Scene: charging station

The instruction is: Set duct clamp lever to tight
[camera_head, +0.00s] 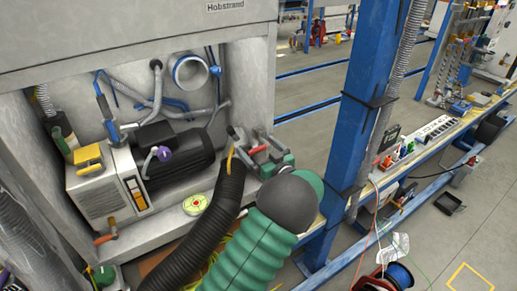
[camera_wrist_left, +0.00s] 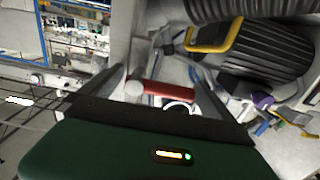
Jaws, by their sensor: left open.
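The red lever (camera_head: 257,149) is at the lower right edge of the machine's recess, near the upper end of the black corrugated duct (camera_head: 205,228). In the left wrist view the lever (camera_wrist_left: 168,92) lies across the space between my fingers, with a pale round end at its left. My left gripper (camera_head: 255,146), on the green ribbed arm, is partly hidden by its own wrist. In the wrist view my left gripper (camera_wrist_left: 160,85) is open around the lever, with no clear contact. A yellow handle (camera_wrist_left: 216,36) lies beside the black duct. My right gripper is not seen.
A grey pump unit with a yellow block (camera_head: 87,157) stands inside the recess (camera_head: 190,130), left of my gripper. A blue post (camera_head: 362,110) and a bench with power strips (camera_head: 433,130) stand to the right. Open floor lies beyond.

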